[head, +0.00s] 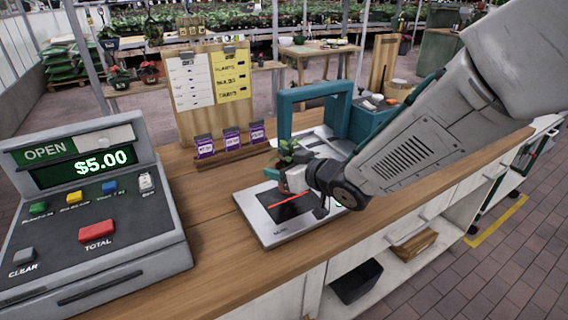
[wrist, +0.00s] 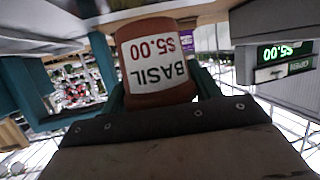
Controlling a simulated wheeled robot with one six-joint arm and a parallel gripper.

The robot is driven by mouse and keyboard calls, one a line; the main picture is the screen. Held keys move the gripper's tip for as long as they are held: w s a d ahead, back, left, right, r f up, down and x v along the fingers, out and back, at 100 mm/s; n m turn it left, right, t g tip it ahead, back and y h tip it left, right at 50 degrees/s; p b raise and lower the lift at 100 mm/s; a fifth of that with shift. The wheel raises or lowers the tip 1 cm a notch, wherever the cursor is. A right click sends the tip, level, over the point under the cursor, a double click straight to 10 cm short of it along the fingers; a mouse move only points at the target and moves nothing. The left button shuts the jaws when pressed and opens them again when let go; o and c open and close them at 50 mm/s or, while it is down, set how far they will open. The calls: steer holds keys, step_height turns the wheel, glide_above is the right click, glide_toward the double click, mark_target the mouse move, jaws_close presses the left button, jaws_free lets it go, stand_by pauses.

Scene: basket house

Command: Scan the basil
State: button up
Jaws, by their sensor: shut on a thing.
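The basil is a small green plant (head: 287,153) in a brown-orange pot. In the wrist view the pot (wrist: 143,31) fills the upper middle, its white label reading BASIL $5.00, upside down. My gripper (head: 296,178) is shut on the pot, with a finger at each side in the wrist view. The pot is at the far part of the scanner (head: 250,205), over its black glass, where a red line glows. I cannot tell whether it touches the glass.
A teal arch-shaped frame (head: 285,115) and teal box (head: 372,122) stand behind the scanner. A wooden price board (head: 205,85) and several purple packets (head: 232,138) stand at the counter's back. Bare counter (head: 215,262) lies between register and scanner.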

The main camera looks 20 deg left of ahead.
steer(key=shift+r, duration=5.1)
